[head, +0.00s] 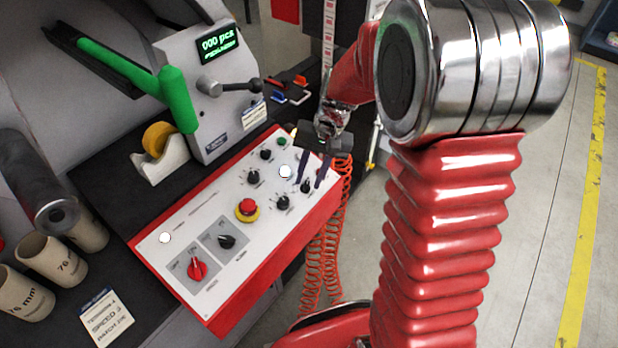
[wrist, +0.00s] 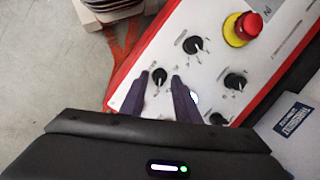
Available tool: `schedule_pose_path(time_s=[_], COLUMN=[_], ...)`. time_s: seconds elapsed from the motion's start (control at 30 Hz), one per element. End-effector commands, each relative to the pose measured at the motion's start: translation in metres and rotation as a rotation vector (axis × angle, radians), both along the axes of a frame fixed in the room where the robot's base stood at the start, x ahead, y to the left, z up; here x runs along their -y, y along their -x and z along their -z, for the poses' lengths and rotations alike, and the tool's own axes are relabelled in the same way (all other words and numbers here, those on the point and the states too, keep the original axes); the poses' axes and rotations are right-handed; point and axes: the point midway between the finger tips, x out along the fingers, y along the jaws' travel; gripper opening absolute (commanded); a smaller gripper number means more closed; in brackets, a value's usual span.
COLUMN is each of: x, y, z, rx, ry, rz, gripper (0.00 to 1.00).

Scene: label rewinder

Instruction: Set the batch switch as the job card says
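The job card (head: 105,318) lies on the dark bench at the lower left; I make out tension 4 and speed 3, but its batch line is not clear. The white control panel (head: 190,225) carries several black knobs; their labels are too small to read, so I cannot tell which is the batch switch. My gripper (head: 313,168) is open over the panel's right end. In the wrist view, a small black knob (wrist: 158,76) shows between its two dark fingertips (wrist: 160,76); contact cannot be told. This knob also shows in the head view (head: 306,188).
A red and yellow emergency stop (head: 247,209) stands mid-panel. A red selector (head: 197,269) and a black selector (head: 227,241) are lower left. Another knob (head: 283,202) is close to my fingers. The display housing (head: 215,90) rises behind; a red coiled hose (head: 325,240) hangs at right.

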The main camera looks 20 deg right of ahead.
Motion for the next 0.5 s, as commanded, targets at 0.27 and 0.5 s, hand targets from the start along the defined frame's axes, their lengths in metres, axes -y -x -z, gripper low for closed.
schedule_pose_path(time_s=[0.27, 0.5], x=[0.012, 0.024], y=[-0.002, -0.003], z=[-0.042, -0.083], rx=[0.005, 0.005], ry=[0.001, 0.002], rz=[0.001, 0.002], gripper=[0.29, 0.29])
